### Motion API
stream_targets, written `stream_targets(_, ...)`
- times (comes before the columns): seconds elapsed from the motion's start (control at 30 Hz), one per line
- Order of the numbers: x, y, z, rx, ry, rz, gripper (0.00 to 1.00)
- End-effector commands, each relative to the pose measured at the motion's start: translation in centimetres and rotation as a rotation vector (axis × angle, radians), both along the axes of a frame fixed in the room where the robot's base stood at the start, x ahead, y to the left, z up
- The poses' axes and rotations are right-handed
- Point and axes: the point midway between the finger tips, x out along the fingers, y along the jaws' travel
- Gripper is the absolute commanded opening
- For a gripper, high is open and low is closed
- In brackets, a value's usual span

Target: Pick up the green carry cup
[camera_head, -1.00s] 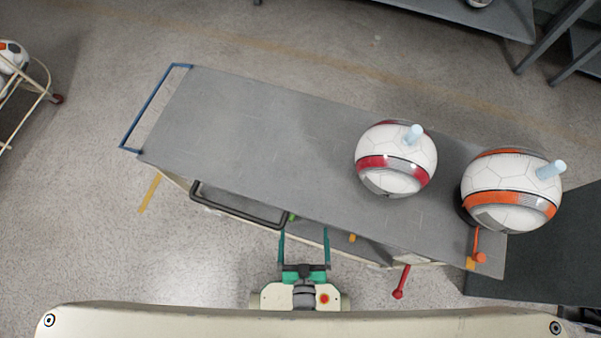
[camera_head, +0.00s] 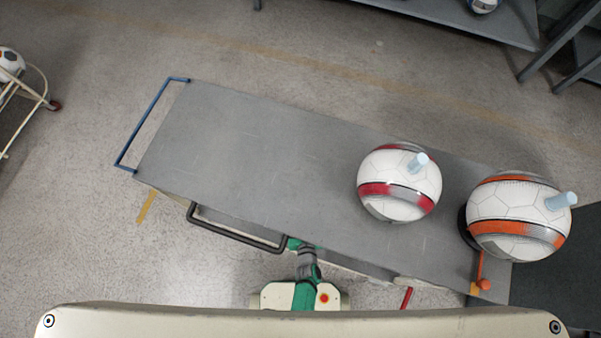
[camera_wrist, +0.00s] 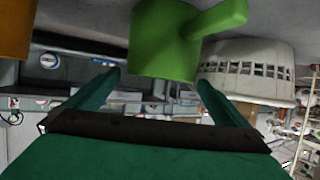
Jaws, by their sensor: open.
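The green carry cup (camera_wrist: 160,42) shows at the top middle of the wrist view, with its handle pointing to the upper right. My gripper (camera_wrist: 160,80) is open, its two dark green fingers on either side of the cup's near end, with gaps on both sides. I cannot tell how deep the cup sits between them. In the head view the cup is not visible, and my fingers are hidden beneath the edge of the grey bench top (camera_head: 250,140); only my green and grey wrist shows.
A white vented round thing (camera_wrist: 250,68) is close to the cup's right, and an orange thing (camera_wrist: 14,30) is at upper left. A black handle bar (camera_head: 240,232) runs along the front edge.

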Motion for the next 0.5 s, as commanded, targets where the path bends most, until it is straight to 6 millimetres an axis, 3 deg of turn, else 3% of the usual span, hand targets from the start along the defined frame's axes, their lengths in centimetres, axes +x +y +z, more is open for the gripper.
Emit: stream_targets(0.5,5.0,0.6,-1.5,0.000,0.000,0.001,1.00)
